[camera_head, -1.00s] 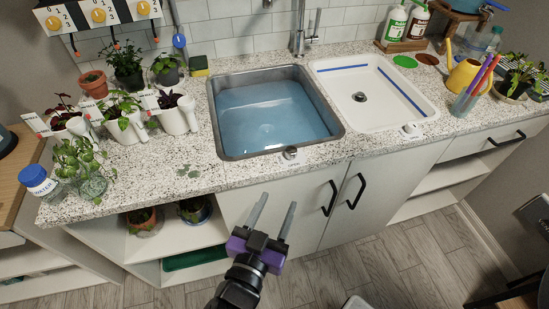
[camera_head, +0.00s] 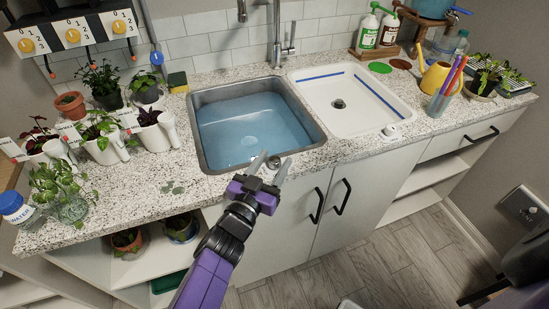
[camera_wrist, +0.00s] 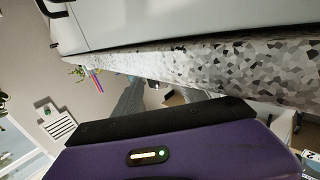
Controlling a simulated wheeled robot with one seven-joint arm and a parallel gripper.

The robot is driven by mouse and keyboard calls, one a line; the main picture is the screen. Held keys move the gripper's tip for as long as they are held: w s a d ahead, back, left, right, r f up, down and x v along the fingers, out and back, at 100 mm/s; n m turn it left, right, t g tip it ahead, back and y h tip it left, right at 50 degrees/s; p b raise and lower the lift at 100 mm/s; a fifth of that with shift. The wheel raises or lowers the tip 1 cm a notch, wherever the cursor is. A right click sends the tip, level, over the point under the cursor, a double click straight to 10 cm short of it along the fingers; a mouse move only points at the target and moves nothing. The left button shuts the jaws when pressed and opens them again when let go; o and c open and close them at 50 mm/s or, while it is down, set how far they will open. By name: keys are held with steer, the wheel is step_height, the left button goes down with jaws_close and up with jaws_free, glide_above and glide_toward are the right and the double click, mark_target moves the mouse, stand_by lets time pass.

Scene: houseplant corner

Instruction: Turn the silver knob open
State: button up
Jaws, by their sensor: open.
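The silver knob (camera_head: 273,162) is a small round metal knob on the speckled counter at the front rim of the filled sink (camera_head: 199,110). My gripper (camera_head: 271,163), purple with two grey fingers, is open at the counter's front edge. In the head view the knob shows between the fingertips; I cannot tell whether they touch it. In the wrist view the grey fingers (camera_wrist: 160,99) point away beside the speckled counter edge, and I cannot make out the knob clearly there.
A white basin (camera_head: 310,77) with a white knob (camera_head: 390,131) is to the right. Potted plants (camera_head: 100,140) and a blue-capped water jar (camera_head: 15,208) stand on the left. A tall faucet (camera_head: 277,30) rises behind the sink. Black cabinet handles (camera_head: 316,206) stick out below the counter.

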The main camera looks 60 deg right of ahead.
steer(key=shift+w+d, duration=0.1)
steer(key=shift+d, duration=0.45)
jaws_close()
